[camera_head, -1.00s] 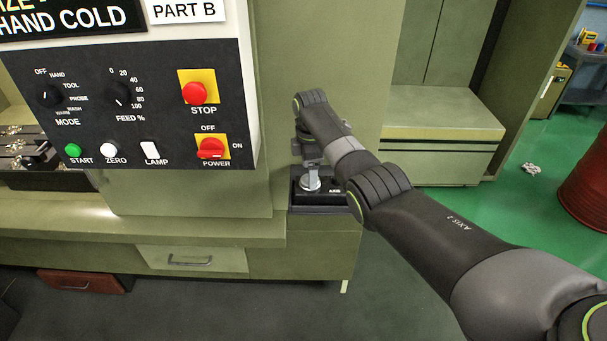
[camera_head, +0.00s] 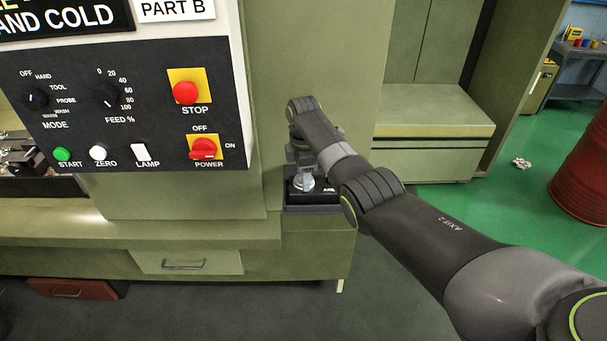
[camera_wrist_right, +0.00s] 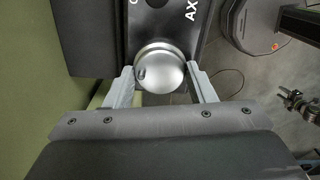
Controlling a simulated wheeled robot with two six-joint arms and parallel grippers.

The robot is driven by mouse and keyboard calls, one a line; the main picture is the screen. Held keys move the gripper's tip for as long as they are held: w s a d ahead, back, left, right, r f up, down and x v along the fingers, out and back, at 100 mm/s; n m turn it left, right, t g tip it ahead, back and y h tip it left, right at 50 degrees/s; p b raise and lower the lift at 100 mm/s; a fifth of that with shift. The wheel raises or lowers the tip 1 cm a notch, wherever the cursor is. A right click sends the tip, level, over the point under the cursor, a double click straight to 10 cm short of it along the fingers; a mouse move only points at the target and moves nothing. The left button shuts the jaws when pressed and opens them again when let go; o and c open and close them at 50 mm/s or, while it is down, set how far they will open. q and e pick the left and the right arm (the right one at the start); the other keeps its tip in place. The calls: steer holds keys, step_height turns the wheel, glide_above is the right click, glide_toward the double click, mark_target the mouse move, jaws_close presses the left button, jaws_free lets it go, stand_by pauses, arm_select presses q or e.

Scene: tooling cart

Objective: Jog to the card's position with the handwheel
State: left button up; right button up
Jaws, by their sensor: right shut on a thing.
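The handwheel (camera_head: 304,183) is a silver round knob on a small black box (camera_head: 320,207) at the right end of the machine's ledge. In the right wrist view the silver knob (camera_wrist_right: 160,70) sits between the two grey fingers of my right gripper (camera_wrist_right: 162,88), which is shut on it. Part of the lettering "AX" shows on the black box (camera_wrist_right: 183,30). In the head view my right gripper (camera_head: 303,172) is above the box, mostly hidden by its own wrist. No position card can be made out. My left gripper is not in view.
A control panel (camera_head: 130,100) with mode and feed dials, buttons and a red power switch is at the left. The green cabinet (camera_head: 435,130) stands behind at the right. A red drum (camera_head: 585,180) is at the far right on green floor.

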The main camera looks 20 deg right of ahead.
steer(key=m, duration=0.2)
steer(key=shift+m+p, duration=0.4)
steer(key=m, duration=0.2)
steer(key=shift+m, duration=0.4)
steer(key=m, duration=0.4)
steer(key=shift+w, duration=0.1)
steer(key=m, duration=0.9)
steer(key=shift+m, duration=0.3)
steer(key=m, duration=0.5)
steer(key=shift+m, duration=0.3)
